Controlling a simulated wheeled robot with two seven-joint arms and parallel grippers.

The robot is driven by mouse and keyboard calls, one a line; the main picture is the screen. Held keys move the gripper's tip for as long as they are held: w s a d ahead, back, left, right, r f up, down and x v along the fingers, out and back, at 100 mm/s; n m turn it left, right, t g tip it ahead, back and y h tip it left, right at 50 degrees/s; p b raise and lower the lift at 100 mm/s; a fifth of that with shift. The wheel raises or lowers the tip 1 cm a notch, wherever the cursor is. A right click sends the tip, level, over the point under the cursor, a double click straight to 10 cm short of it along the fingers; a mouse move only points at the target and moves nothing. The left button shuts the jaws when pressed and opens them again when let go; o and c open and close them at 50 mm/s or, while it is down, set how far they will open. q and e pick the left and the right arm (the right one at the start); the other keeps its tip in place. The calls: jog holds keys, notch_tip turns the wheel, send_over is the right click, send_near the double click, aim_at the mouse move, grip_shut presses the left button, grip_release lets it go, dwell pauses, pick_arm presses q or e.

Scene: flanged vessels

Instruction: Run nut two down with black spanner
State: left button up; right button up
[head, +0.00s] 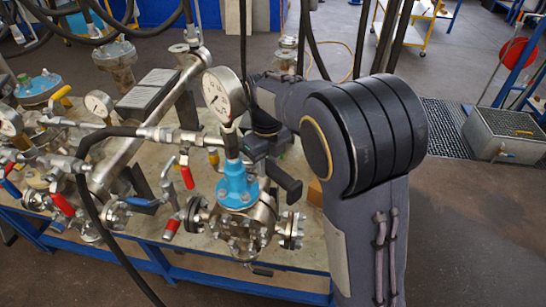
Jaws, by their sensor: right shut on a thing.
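My right gripper (272,168) is at the middle of the view, just right of the blue-topped flanged vessel (238,187), with its dark fingers pointing down beside it. It is shut on a dark thing, likely the black spanner, which I can hardly tell from the fingers. The vessel has a blue bonnet, steel bolted flanges and a pressure gauge (224,95) above it. Nuts ring the flanges, but I cannot tell which is nut two. Whether the spanner touches a nut is hidden. My left gripper is not in view.
The vessel stands on a bench with a blue frame (205,277). Crowded pipes, red-handled valves (187,175) and another blue-topped vessel (38,88) lie to the left. A black hose (91,211) hangs in front. A grey metal box (503,133) stands on the floor at right.

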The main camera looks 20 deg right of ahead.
jog(key=shift+r, duration=2.5)
jog(key=shift+d+f, duration=0.1)
